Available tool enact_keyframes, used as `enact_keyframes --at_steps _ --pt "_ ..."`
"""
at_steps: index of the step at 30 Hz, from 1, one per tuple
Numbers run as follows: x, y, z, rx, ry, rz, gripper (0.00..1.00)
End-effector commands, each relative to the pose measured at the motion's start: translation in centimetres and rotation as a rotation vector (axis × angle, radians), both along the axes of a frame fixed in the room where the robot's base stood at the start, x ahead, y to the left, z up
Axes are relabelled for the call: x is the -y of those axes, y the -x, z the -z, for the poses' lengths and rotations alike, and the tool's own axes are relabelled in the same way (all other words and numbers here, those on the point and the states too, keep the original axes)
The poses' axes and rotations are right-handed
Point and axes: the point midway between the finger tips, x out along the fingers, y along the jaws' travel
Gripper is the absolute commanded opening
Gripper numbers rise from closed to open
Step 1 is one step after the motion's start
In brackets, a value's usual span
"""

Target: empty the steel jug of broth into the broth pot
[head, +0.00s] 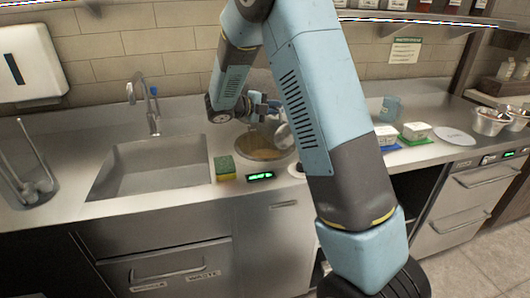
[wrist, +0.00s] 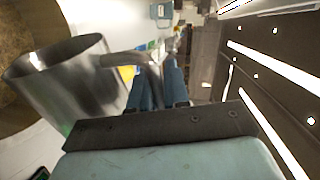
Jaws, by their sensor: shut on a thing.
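The steel jug (head: 283,134) is held above the right side of the broth pot, partly hidden behind my arm in the head view. It looks tilted. In the wrist view, the jug (wrist: 75,90) fills the left side with its open rim showing; I cannot tell how much broth is inside, and no stream is clear. My gripper (head: 262,104) is shut on the jug's handle (wrist: 125,60). The broth pot (head: 245,153) is a round well set in the counter with brown contents. Its brown inside shows at the wrist view's left edge (wrist: 15,65).
A yellow-green sponge (head: 225,168) and a small green-lit display (head: 261,176) sit in front of the pot. The sink (head: 155,167) with its tap is to the left. White tubs (head: 387,135), a blue jug (head: 391,108) and steel bowls (head: 490,121) stand to the right.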

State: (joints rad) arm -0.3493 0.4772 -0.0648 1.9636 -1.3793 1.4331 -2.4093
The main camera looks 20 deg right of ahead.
Motion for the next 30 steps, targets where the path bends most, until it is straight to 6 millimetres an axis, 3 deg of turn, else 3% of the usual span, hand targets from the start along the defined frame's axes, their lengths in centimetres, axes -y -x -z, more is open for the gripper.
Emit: enact_keyframes --at_steps 30 --pt "-0.8 -3.0 -0.5 -0.212 0.056 0.000 0.00"
